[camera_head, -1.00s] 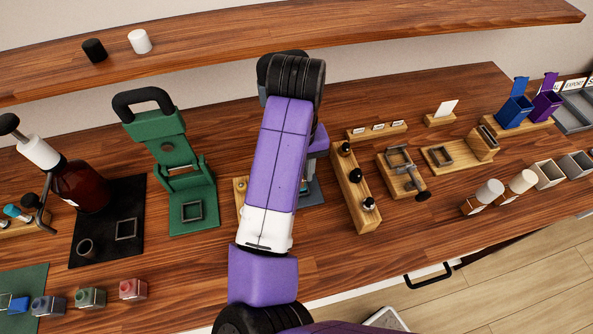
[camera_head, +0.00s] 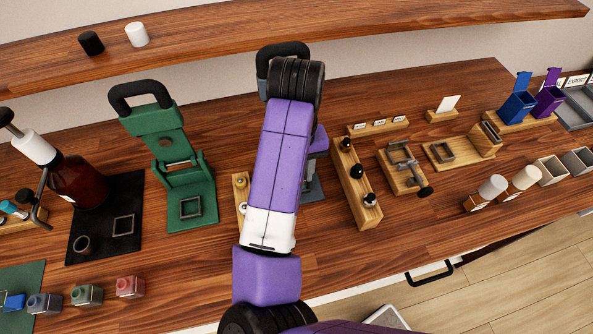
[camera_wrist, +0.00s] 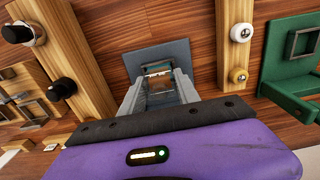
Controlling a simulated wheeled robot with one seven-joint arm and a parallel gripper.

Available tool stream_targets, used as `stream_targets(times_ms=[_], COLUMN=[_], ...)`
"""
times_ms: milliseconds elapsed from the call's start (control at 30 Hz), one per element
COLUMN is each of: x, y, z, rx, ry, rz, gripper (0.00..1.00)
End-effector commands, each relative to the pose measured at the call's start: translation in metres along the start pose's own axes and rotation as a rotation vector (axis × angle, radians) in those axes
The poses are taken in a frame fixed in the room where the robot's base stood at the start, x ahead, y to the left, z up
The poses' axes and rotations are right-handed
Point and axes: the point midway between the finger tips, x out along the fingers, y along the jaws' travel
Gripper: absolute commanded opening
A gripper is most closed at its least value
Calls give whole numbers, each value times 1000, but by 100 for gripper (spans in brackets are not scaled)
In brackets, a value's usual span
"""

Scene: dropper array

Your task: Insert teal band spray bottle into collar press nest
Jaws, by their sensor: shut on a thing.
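My gripper (camera_wrist: 158,92) points down at a blue-grey base plate (camera_wrist: 174,49) in the wrist view. Its two grey fingers are shut on a small clear bottle (camera_wrist: 159,72), seen end-on between them. The bottle's band and lower end are too small to make out. The plate, seemingly the collar press base, also shows beside my arm in the head view (camera_head: 314,190). A dark press handle (camera_head: 283,47) rises behind my arm. My arm hides the bottle, the fingers and most of this press in the head view. I cannot tell whether the bottle touches the nest.
A green press (camera_head: 190,205) stands left of my arm. A wooden strip with gold and white knobs (camera_wrist: 235,50) lies close beside the plate. A wooden rack with black knobs (camera_head: 358,195) stands on the other side. Several small bottles (camera_head: 87,294) line the front left.

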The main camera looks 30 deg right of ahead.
Motion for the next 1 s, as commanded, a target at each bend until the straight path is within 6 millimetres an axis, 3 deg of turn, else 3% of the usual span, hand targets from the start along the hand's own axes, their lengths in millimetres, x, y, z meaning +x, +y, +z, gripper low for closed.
stream_targets(times_ms=[33, 67, 200, 567, 1000], x=[0, 0, 0, -5, -67], y=[0, 0, 0, 0, -1], z=[0, 0, 0, 0, -1], rx=[0, 0, 0, 0, 0], ry=[0, 0, 0, 0, 1], rz=[0, 0, 0, -1, -3], gripper=[2, 40, 63, 63, 63])
